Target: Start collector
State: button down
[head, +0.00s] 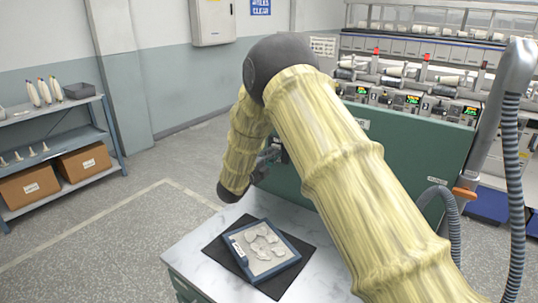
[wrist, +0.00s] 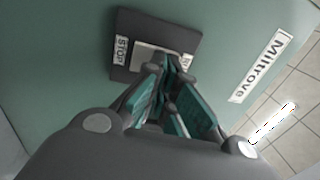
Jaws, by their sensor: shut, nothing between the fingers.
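A dark switch box (wrist: 150,22) with a light plate is mounted on a green panel (wrist: 60,60) in the wrist view. A STOP label (wrist: 121,50) is at its left; a second label (wrist: 187,62) at its right is mostly hidden. My gripper (wrist: 176,62) is shut and empty. Its fingertips are in front of the light plate and hide its middle, so I cannot tell whether they touch it or how the switch is set. In the head view my gripper (head: 270,157) is partly hidden by my arm, beside the green machine cabinet (head: 425,150).
A marble-topped table (head: 195,262) stands below my arm. It bears a black mat (head: 215,250) and a blue-rimmed tray (head: 277,268) with pale pieces. A grey pipe with an orange lever (head: 463,192) and a hose (head: 512,170) stand at right. Shelves (head: 60,140) stand at left; floor between is clear.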

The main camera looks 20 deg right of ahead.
jog(key=s+a+r+b, duration=0.2)
jog(key=s+a+b, duration=0.2)
jog(key=s+a, duration=0.5)
jog(key=shift+a+r+y, duration=0.3)
jog(key=shift+a+r, duration=0.05)
jog(key=shift+a, duration=0.2)
dwell(0.6)
jog(key=shift+a+r, duration=0.1)
